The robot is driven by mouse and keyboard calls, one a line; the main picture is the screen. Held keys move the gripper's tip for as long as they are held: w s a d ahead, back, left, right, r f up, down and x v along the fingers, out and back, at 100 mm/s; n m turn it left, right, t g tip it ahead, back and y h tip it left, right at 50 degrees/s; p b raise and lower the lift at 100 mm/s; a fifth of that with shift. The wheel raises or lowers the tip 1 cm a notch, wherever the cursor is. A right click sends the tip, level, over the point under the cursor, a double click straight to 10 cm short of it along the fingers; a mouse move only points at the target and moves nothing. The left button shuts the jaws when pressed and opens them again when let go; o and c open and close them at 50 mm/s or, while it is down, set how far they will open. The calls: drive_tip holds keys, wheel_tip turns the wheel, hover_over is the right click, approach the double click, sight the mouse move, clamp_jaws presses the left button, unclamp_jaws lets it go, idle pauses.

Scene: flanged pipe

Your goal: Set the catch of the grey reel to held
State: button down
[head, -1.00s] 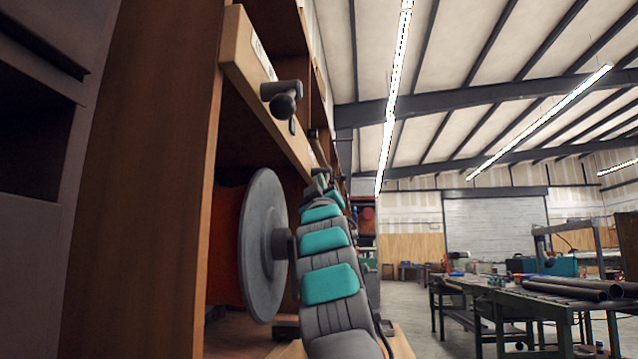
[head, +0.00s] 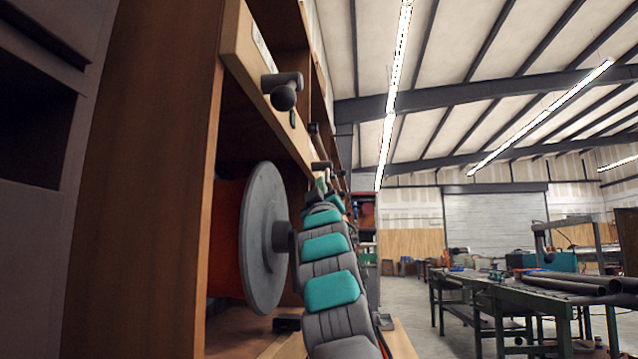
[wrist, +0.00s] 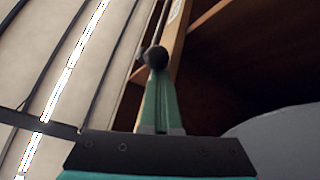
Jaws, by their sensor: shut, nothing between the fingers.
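The grey reel (head: 265,238) is a large disc with a hub, upright in the open bay of a wooden rack. Its edge also shows at the lower right of the wrist view (wrist: 285,135). A dark lever with a round knob (head: 284,96) sticks out from the rack's beam above and near the reel. In the wrist view, a dark ball knob (wrist: 155,57) is right at the tips of my gripper (wrist: 157,75); I cannot tell whether they touch. My gripper is shut and empty. In the head view my arm largely hides it (head: 321,186).
The wooden beam (head: 240,45) carries more dark fittings farther along, small and partly hidden. A wooden side panel (head: 145,170) stands at the left. A workbench (head: 520,290) with pipes (head: 575,283) is at the right, with open floor between.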

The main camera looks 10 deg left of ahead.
drive_tip(key=shift+w+d+f+h, duration=0.15)
drive_tip(key=shift+w+f+h, duration=0.15)
drive_tip(key=shift+w+f, duration=0.5)
drive_tip(key=shift+w+r, duration=0.1)
drive_tip(key=shift+w, duration=0.05)
drive_tip(key=a+b+v, duration=0.1)
drive_tip(key=b+v, duration=0.3)
drive_tip(key=v, duration=0.4)
drive_tip(key=shift+d+b, duration=0.3)
drive_tip(key=shift+d, duration=0.05)
drive_tip(key=shift+r, duration=0.15)
drive_tip(key=shift+r, duration=0.1)
